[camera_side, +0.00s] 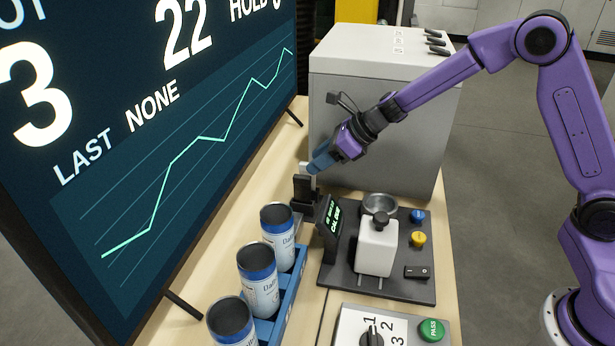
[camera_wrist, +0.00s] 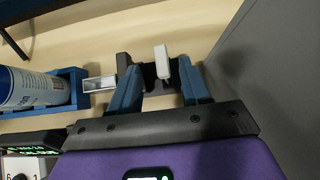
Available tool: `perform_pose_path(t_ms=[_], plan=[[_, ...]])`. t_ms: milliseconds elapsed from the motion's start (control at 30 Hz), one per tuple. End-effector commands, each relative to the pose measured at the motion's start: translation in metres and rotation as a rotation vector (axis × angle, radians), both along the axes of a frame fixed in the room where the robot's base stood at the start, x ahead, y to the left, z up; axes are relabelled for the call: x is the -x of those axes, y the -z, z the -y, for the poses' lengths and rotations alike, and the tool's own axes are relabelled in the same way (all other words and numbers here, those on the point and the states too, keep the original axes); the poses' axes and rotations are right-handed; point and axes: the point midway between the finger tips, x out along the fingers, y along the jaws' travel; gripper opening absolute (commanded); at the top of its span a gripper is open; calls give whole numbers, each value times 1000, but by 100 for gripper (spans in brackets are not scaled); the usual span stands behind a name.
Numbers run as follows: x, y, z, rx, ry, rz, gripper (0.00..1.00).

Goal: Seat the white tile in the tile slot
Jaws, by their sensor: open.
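The white tile (camera_wrist: 161,62) stands upright at a dark holder (camera_wrist: 123,63) in the wrist view. The holder looks like the tile slot; how deep the tile sits in it I cannot tell. In the side view a sliver of the tile (camera_side: 304,168) shows above the dark holder (camera_side: 303,189), partly hidden by my gripper (camera_side: 316,165). In the wrist view my gripper (camera_wrist: 160,75) is open, with one blue finger on each side of the tile. Gaps show between the tile and both fingers.
A blue rack (camera_side: 286,291) with three cans (camera_side: 277,225) stands in front of the holder. A black fixture plate (camera_side: 410,288) with a white block (camera_side: 376,248) is to the right. A grey cabinet (camera_side: 390,80) stands close behind, and a large screen (camera_side: 150,130) is at left.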

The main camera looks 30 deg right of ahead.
Motion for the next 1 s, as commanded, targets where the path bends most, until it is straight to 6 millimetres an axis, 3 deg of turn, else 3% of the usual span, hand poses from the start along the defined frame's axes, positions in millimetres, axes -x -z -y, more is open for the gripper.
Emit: perform_pose_path(t_ms=[300,633,667,800,1000], plan=[[-22,26,-17,1,-1,-2,47],[-24,29,-20,1,-1,-1,47],[-24,29,-20,1,-1,-1,44],[-24,29,-20,1,-1,-1,0],[-24,29,-20,1,-1,-1,0]])
